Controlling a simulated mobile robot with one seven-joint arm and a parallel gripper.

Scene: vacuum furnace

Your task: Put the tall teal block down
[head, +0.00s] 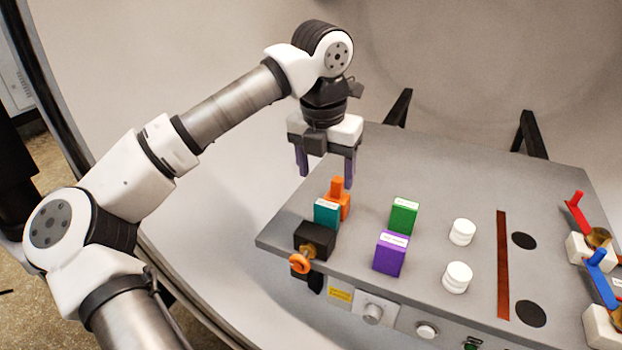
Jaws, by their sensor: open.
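The tall teal block (327,213) stands upright on the grey table at its left side. It is just behind a black fixture and in front of an orange piece, which it partly hides. My gripper (325,175) hangs above and behind the teal block, pointing down, with its two fingers spread apart. Nothing is between the fingers, and they are clear of the block.
An orange piece (338,192) stands close behind the teal block. The black fixture (315,239) has an orange ring. Green (403,216) and purple (390,253) blocks stand right of it, then white cylinders (462,232). Red (577,213) and blue (602,278) handles are far right. The table's back middle (430,165) is clear.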

